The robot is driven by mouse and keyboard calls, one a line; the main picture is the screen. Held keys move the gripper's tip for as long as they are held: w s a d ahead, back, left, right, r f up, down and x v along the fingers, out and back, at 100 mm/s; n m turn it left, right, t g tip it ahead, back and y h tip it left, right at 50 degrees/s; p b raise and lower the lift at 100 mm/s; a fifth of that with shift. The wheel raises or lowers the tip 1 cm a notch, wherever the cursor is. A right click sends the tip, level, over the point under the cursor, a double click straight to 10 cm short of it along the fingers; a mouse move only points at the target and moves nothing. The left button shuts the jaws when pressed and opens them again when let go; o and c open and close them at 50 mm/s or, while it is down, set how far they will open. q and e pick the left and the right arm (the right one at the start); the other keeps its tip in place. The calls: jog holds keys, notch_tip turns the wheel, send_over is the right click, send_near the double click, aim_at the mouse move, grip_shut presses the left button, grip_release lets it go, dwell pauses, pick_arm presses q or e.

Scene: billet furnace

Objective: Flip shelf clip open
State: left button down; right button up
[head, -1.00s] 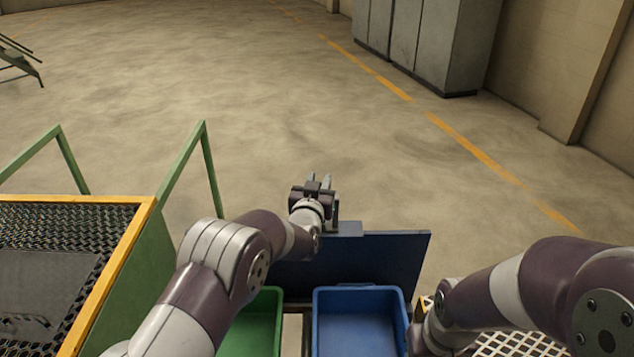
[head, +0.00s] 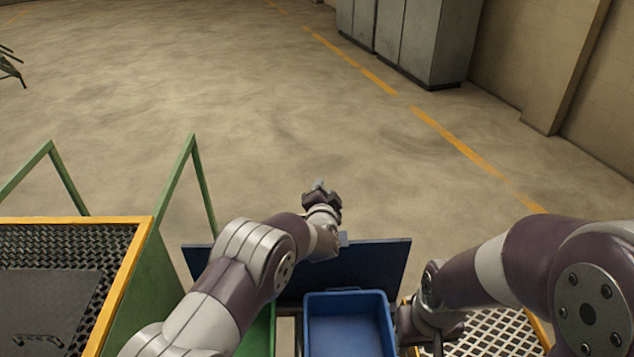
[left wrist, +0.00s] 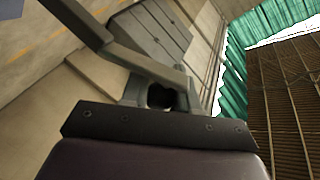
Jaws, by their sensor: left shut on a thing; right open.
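My left gripper (head: 320,188) is at the end of the left arm, above and beyond the top edge of a dark blue upright panel (head: 375,265). Its fingers look close together in the head view. In the left wrist view its grey fingers (left wrist: 160,90) meet around a small dark thing, taken to be the shelf clip (left wrist: 160,96); it is mostly hidden and its pose cannot be told.
A blue bin (head: 350,297) stands before the panel, with a green bin (head: 262,335) partly behind my left arm. A yellow-edged mesh platform (head: 140,240) with green rails is at left. A white grating (head: 500,330) is at right. Open floor lies beyond.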

pick_arm(q)
jog(key=shift+d+f+m+y+p, duration=0.35)
jog(key=shift+d+m+p, duration=0.25)
jog(key=shift+m+p, duration=0.45)
jog(key=shift+d+f+m+y+p, duration=0.2)
jog(key=shift+d+m+y+p, duration=0.45)
jog(key=shift+m, duration=0.7)
jog(key=shift+a, duration=0.1)
jog(key=c, duration=0.9)
grip_release()
jog(key=shift+o, duration=0.2)
jog(key=shift+r, duration=0.1)
jog(key=shift+s, duration=0.1)
jog(key=s+r, duration=0.2)
jog(key=s, duration=1)
jog(key=shift+s+r+b, duration=0.15)
jog(key=shift+r+b, duration=0.05)
jog(key=shift+b, duration=0.15)
